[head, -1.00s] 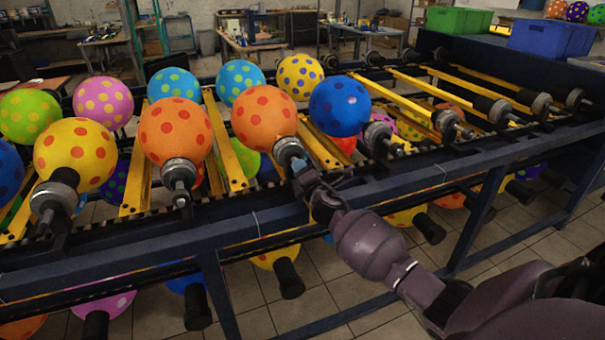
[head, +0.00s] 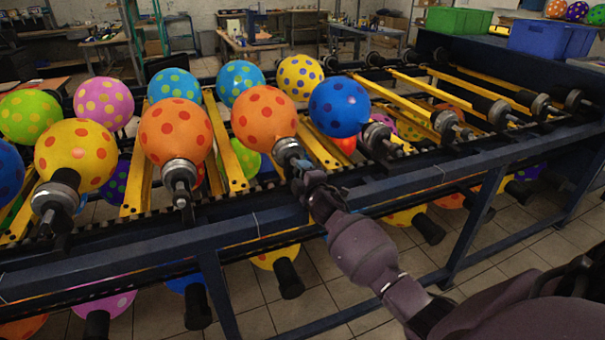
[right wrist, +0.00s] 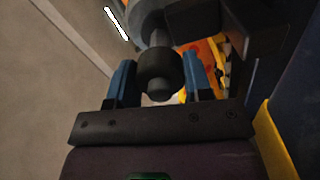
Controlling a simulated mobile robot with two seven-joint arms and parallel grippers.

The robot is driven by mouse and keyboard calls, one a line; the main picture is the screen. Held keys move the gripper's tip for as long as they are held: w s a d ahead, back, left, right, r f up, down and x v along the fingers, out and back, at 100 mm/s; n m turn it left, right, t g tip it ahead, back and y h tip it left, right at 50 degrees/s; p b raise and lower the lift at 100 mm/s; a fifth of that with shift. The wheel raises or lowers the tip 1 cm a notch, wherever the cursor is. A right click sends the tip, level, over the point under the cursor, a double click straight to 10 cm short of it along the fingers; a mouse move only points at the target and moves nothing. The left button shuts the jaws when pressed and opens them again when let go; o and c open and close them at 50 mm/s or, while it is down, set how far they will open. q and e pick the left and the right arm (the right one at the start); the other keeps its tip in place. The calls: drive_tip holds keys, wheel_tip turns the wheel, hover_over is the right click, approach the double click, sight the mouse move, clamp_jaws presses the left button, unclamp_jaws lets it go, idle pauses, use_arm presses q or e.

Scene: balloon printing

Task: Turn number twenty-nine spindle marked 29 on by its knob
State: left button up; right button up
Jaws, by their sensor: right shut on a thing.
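The spindle (head: 287,150) in front of the middle orange balloon (head: 264,119) with red dots is a grey and black cylinder on the near side of the rack. My right gripper (head: 300,178) is at its near end. In the right wrist view, the blue fingers of the right gripper (right wrist: 160,80) stand on either side of the dark round knob (right wrist: 160,66) and are shut on it. No number 29 can be read in either view. My left gripper is out of view.
Neighbouring spindles stand close by, one left (head: 180,176) with an orange balloon and one right (head: 378,137) with a blue balloon. A dark blue rail (head: 240,228) runs along the rack's front. Tiled floor is open in front.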

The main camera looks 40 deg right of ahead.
idle(0.4)
drive_tip(key=o, duration=0.9)
drive_tip(key=shift+s, duration=0.1)
drive_tip(key=p+v, duration=0.1)
drive_tip(key=v, duration=0.9)
drive_tip(key=shift+s, duration=0.35)
